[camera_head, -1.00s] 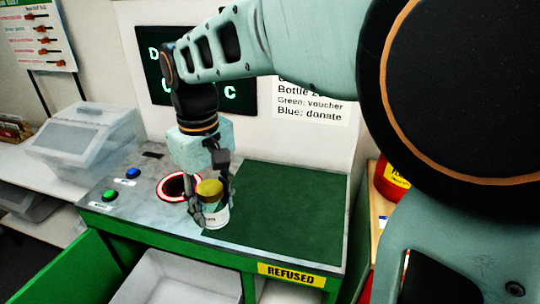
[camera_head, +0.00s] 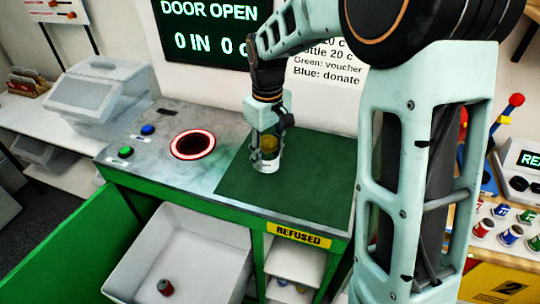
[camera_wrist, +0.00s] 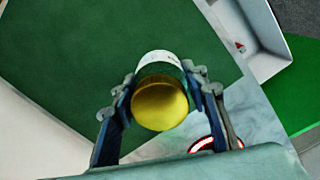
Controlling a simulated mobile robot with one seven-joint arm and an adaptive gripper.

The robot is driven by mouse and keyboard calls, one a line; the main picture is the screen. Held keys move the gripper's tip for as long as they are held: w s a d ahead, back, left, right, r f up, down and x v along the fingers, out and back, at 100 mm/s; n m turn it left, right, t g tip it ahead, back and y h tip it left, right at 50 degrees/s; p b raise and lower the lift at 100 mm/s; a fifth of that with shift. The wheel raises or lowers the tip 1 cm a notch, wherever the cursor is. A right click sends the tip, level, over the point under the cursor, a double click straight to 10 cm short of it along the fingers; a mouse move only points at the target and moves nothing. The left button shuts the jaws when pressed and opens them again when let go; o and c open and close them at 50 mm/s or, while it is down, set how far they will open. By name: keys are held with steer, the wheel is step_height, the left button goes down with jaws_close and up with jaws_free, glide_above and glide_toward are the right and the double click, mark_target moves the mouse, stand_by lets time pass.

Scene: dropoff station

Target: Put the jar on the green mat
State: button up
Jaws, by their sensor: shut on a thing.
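The jar (camera_head: 267,160) has a gold lid and a pale label, and it is upright between the fingers of my gripper (camera_head: 270,142). In the wrist view the jar's gold lid (camera_wrist: 159,103) faces the camera, with both fingers pressed against its sides. The green mat (camera_head: 310,190) covers the right part of the counter, and the jar is over it, at its left-middle part. I cannot tell whether the jar's base touches the mat. In the wrist view the mat (camera_wrist: 80,60) fills the area beyond the jar.
A red-rimmed round hole (camera_head: 193,145) lies in the counter left of the mat. Blue (camera_head: 148,130) and green (camera_head: 126,152) buttons are farther left. A white bin (camera_head: 190,255) holding a red can (camera_head: 165,287) stands below. The mat's front and right parts are bare.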

mark_target(271, 138)
steer(key=f, duration=0.2)
steer(key=w+f, duration=0.1)
steer(key=shift+d+f, duration=0.3)
steer(key=shift+d, duration=0.1)
steer(key=shift+f, duration=0.35)
steer(key=shift+f, duration=0.15)
steer(key=o, duration=1.2)
steer(key=shift+o, duration=0.2)
step_height(271, 138, up, 12)
steer(key=shift+s+r, duration=0.1)
steer(key=shift+r, duration=0.05)
